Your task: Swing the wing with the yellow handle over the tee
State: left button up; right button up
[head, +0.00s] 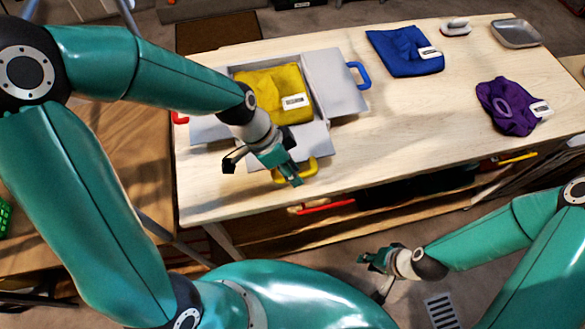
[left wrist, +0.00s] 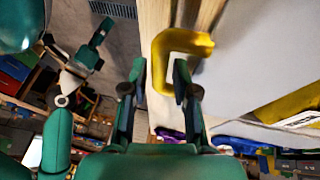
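A grey folding board lies on the table, and a yellow tee (head: 268,88) with a white label lies on it. The front wing (head: 312,136) lies flat and carries the yellow handle (head: 308,170) at the table's front side. My left gripper (head: 262,172) is open over this handle. In the left wrist view the yellow handle (left wrist: 158,70) shows just beyond and between the spread fingers (left wrist: 157,88); contact cannot be made out. My right gripper (head: 373,277) is low in front of the table, empty, with its fingers apart.
The right wing (head: 335,85) with a blue handle (head: 361,74) lies flat. A red handle (head: 180,118) shows at the left. A blue garment (head: 405,52), a purple garment (head: 508,106) and a metal tray (head: 516,33) lie further right. The table's front middle is clear.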

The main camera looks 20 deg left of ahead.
pick_arm(q)
grip_shut()
jog(key=shift+r, duration=0.1)
